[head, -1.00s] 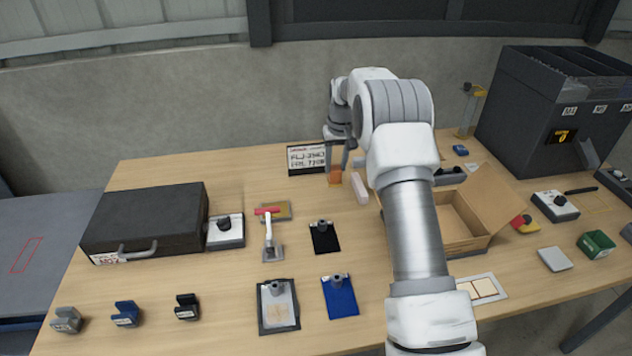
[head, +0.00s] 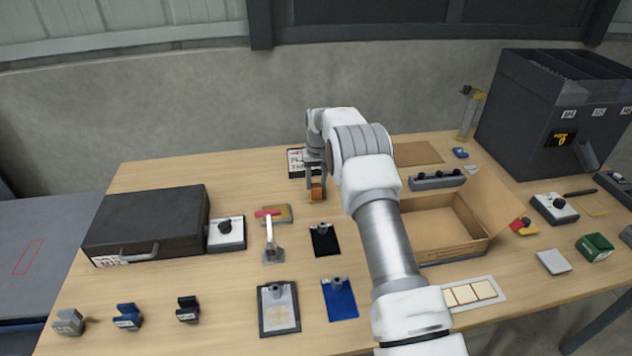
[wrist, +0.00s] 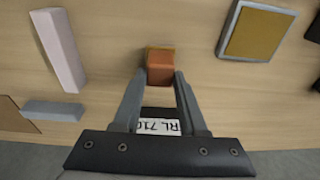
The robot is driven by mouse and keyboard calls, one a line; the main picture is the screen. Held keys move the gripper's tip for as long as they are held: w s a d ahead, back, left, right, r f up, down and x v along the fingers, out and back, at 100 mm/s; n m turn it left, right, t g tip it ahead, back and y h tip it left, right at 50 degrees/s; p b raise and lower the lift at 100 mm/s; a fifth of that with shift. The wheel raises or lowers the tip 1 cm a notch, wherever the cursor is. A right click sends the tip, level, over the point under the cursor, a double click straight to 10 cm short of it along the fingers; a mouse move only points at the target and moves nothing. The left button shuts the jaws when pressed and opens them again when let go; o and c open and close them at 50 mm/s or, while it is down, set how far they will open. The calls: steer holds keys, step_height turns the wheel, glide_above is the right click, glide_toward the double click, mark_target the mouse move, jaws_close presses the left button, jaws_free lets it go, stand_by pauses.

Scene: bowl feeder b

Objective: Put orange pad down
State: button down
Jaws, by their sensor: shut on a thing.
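The orange pad (head: 317,193) is a small orange-brown block, held between the fingertips of my gripper (head: 316,186) near the back middle of the table. In the wrist view, the pad (wrist: 160,69) sits between the two grey fingertips of my gripper (wrist: 161,76), over bare wood. I cannot tell whether its underside touches the table. Part of the pad is hidden by the fingers.
A mustard pad in a grey frame (wrist: 258,33) and a pale pink bar (wrist: 60,48) lie to either side. An open cardboard box (head: 478,247) is to the right. Bare wood surrounds the pad.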

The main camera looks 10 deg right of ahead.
steer(key=shift+f, duration=0.1)
steer(key=shift+f, duration=0.15)
steer(key=shift+c, duration=2.2)
jaws_free()
